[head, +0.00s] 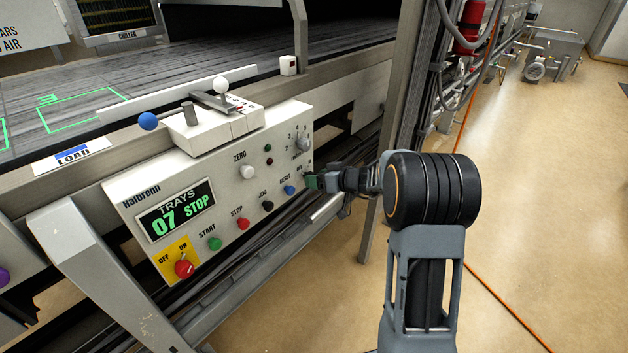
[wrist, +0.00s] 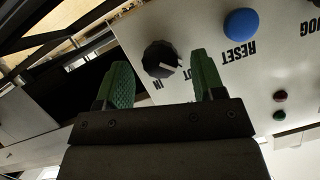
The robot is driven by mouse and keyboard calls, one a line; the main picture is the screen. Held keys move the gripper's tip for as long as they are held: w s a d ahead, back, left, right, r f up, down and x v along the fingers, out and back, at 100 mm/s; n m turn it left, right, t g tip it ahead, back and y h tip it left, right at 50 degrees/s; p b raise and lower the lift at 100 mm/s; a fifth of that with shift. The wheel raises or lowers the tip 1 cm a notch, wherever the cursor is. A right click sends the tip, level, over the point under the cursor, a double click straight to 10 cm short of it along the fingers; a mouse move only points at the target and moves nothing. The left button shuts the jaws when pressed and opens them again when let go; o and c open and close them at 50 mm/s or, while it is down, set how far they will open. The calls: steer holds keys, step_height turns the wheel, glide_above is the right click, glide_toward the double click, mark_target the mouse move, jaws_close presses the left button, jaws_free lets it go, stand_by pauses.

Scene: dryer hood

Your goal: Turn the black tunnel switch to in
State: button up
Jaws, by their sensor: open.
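The black tunnel switch (wrist: 160,58) is a round ridged knob on the white panel in the wrist view. Its light pointer line is turned to the lower right, toward a partly hidden label that seems to end in "UT". The "IN" label lies just below the knob in that picture. My gripper (wrist: 163,62) has two green fingertips, open, one on each side of the knob with gaps visible; I cannot tell whether they reach past its face. In the head view my gripper (head: 312,181) is at the panel's right end and hides the switch.
The blue RESET button (wrist: 241,24) is close to the right fingertip. The control panel (head: 222,172) also carries a black JOG button (head: 267,205), a red STOP button (head: 243,223) and a grey rotary selector (head: 302,144). The floor on the right is open.

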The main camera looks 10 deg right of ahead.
steer(key=shift+x, duration=0.95)
steer(key=c, duration=0.9)
